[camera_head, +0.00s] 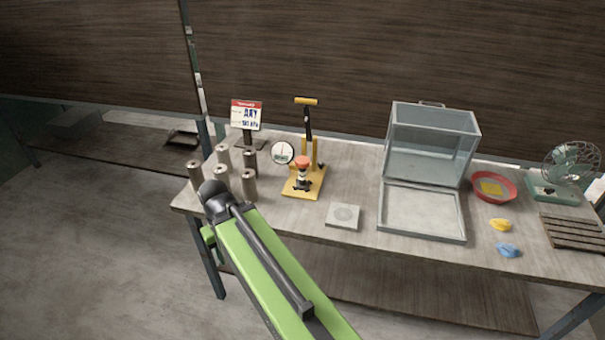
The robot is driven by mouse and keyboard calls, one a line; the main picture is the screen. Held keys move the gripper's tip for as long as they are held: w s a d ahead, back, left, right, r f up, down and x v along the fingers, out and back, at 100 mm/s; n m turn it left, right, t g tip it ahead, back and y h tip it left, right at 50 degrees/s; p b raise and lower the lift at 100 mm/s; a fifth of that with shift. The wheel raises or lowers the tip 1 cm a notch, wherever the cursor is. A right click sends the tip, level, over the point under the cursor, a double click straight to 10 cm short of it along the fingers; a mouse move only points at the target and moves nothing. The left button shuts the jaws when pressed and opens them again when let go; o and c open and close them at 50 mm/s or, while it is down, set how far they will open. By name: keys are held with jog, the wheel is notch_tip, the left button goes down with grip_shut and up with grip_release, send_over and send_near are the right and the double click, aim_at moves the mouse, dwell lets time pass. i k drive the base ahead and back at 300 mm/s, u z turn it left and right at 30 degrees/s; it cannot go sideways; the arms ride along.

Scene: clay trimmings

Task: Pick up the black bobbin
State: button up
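Several upright bobbin-like cylinders stand in a cluster at the left end of the table. Most are grey-brown with pale tops. A darker cylinder (251,163) stands at the back right of the cluster, below the sign; I cannot tell for sure whether it is the black bobbin. A grey-brown cylinder (249,186) stands in front of it. My green arm reaches up from the bottom, and its dark rounded end covers part of the cluster. The fingers of my gripper cannot be seen, and I see nothing held.
A yellow press (304,184) stands right of the cylinders. A red-topped sign (247,115) stands behind them. A square grey plate (343,216), an open glass case (432,146), a red bowl (507,190) and a green fan (569,165) lie further right. The table's front edge is near my arm.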

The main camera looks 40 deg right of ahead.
aim_at(301, 163)
jog(key=u, duration=4.05)
jog(key=i, duration=0.1)
jog(key=z, duration=1.3)
jog(key=k, duration=0.9)
jog(key=z, duration=1.6)
jog(key=i, duration=1.05)
jog(key=u, duration=0.1)
